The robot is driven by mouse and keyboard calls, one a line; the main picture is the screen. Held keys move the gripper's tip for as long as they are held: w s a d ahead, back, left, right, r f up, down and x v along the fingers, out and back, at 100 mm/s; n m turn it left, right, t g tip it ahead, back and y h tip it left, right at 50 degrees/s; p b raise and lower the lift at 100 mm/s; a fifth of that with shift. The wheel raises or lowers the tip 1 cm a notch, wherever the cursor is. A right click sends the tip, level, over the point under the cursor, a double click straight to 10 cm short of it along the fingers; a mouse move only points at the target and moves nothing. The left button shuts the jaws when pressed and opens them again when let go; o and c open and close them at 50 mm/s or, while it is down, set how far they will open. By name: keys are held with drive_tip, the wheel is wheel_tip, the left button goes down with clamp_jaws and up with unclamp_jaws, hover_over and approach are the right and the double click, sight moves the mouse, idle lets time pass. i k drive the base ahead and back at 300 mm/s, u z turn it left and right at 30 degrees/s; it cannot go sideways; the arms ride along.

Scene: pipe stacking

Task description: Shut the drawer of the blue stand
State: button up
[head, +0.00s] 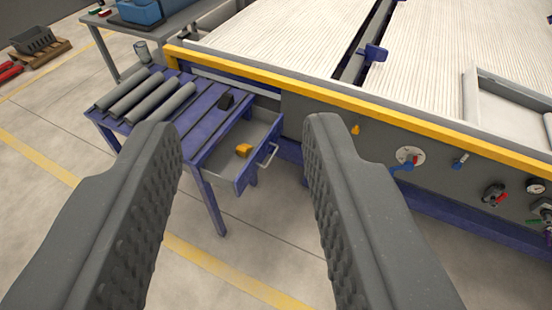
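The blue stand (183,124) is left of centre in the head view, beside the large machine. Its drawer (245,172) is pulled out on the right side and stands open. The drawer has a pale handle (268,155) on its front, and a small yellow-orange object (243,150) lies inside. Several grey pipes (140,98) and a small black block (226,101) rest on the stand's top. My gripper (240,145) is open and empty in the foreground. Its two fingers are wide apart, with the drawer visible between them. The left finger covers part of the stand.
The large machine (400,120) with a yellow edge rail, valves and knobs fills the right side behind the stand. A grey table (175,30) and a pallet (40,52) are farther back. Floor in front of the drawer is clear.

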sight(226, 170)
drive_tip(key=z, duration=0.05)
drive_tip(key=i, duration=1)
drive_tip(key=u, duration=0.05)
